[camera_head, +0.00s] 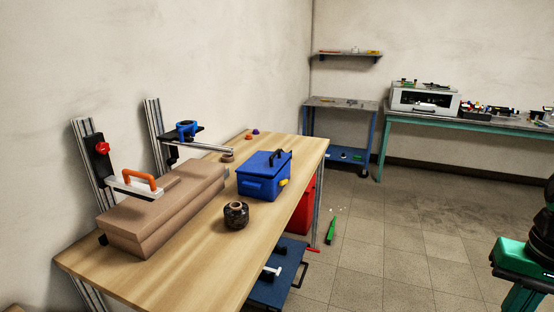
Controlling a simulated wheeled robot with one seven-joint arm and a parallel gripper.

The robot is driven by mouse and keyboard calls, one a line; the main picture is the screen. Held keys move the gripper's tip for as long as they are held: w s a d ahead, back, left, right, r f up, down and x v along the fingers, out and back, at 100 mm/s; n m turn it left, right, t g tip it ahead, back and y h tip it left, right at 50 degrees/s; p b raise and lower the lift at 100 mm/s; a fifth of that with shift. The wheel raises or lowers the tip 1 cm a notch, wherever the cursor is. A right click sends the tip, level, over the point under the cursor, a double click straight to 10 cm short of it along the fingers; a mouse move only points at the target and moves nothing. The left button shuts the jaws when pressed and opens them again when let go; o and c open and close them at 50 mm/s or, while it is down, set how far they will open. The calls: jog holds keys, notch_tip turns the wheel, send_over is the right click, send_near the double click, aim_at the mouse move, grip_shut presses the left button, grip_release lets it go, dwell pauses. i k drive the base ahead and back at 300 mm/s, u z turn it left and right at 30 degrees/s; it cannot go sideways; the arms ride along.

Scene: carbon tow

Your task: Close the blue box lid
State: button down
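The blue box (262,187) stands upright on the wooden table (190,262), toward its far right end. Its blue lid (262,162) lies over the top with a black handle on it. The lid looks down or nearly down; from here I cannot tell whether a small gap is left. A yellow part shows on the box's right side. My gripper is not in view.
A dark roll (236,215) stands in front of the box. A brown case (165,207) and clamp stands fill the table's left side. A red bin (303,207) and blue cart (275,285) are beside the table. Floor to the right is mostly clear; a green-black machine (530,255) stands far right.

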aim_at(262, 163)
jog(key=i, duration=0.95)
jog(key=z, duration=0.05)
